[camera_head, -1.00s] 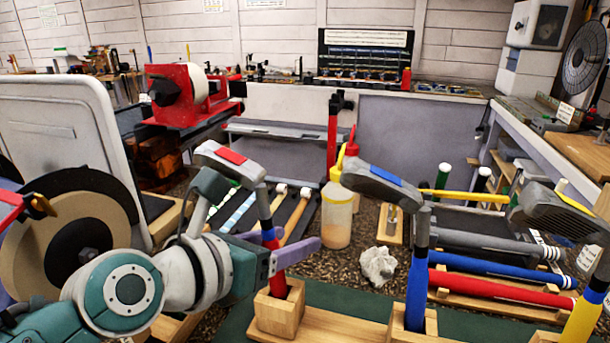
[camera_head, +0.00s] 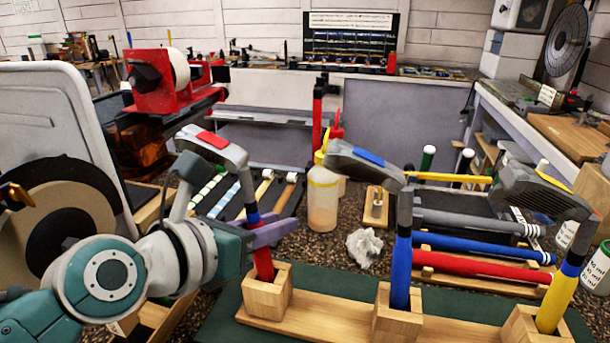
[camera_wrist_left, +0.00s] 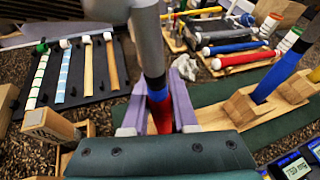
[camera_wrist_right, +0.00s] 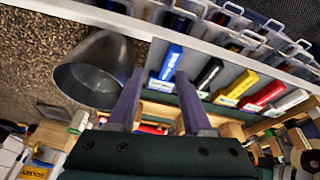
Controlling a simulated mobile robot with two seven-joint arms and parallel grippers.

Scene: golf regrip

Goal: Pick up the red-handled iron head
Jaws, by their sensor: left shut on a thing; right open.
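The red-handled iron head (camera_head: 216,146) has a grey head with a red patch, a blue band and a red handle (camera_head: 263,262). It stands upright in the left wooden block of the holder (camera_head: 266,290). My left gripper (camera_head: 268,233) is shut around its shaft just above the block; the left wrist view shows the purple fingers (camera_wrist_left: 157,108) on either side of the red and blue handle. My right gripper (camera_wrist_right: 155,108) shows only in the right wrist view, with its fingers apart and nothing between them.
A blue-handled iron (camera_head: 400,270) and a yellow-handled iron (camera_head: 557,290) stand in the other blocks of the holder. A metal cup (camera_wrist_right: 98,70) and coloured boxes (camera_wrist_right: 172,62) show near my right gripper.

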